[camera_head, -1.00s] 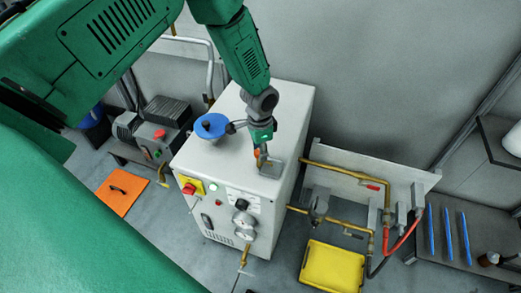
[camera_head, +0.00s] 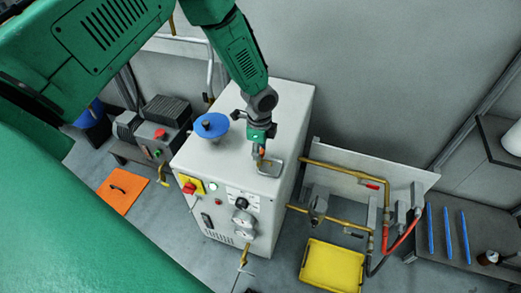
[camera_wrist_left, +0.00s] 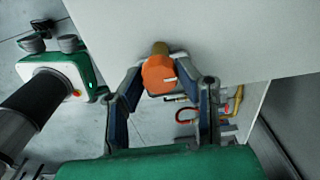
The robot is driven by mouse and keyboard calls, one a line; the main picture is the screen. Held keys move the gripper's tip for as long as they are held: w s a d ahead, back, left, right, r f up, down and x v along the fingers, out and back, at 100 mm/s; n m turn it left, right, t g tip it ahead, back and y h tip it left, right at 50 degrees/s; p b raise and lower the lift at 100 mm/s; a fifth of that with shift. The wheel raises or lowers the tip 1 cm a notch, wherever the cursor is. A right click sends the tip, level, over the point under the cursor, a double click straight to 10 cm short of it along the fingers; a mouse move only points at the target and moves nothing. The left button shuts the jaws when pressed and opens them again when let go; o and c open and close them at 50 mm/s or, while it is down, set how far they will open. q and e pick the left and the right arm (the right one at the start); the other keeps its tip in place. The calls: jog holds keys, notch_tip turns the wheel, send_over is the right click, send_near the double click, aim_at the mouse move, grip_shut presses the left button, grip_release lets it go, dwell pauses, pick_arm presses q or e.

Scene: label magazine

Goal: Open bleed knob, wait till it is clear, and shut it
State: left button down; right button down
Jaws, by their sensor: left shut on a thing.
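The orange bleed knob (camera_wrist_left: 158,74) sits on a short brass stem against the white cabinet in the left wrist view. In the head view my left gripper (camera_head: 261,158) points down over the right part of the cabinet top (camera_head: 225,155) and hides most of the knob. A small grey tray (camera_head: 272,169) lies beside the fingers. Whether any fluid comes out is too small to tell. My right gripper is not in view.
The cabinet front has a red switch (camera_head: 190,187) and gauges. A yellow bin (camera_head: 333,267) stands on the floor at right, below brass pipes. An orange mat (camera_head: 121,190) lies at left.

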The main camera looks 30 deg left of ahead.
pick_arm(q)
jog(key=shift+w+a+r, duration=0.15)
jog(key=shift+w+a, duration=0.05)
dwell(0.3)
jog(key=c, duration=1.4)
grip_release()
jog(key=shift+o, duration=1.1)
jog(key=shift+s, duration=0.1)
jog(key=shift+r, duration=0.1)
notch_tip(320, 180, up, 12)
jog(key=shift+f, duration=0.25)
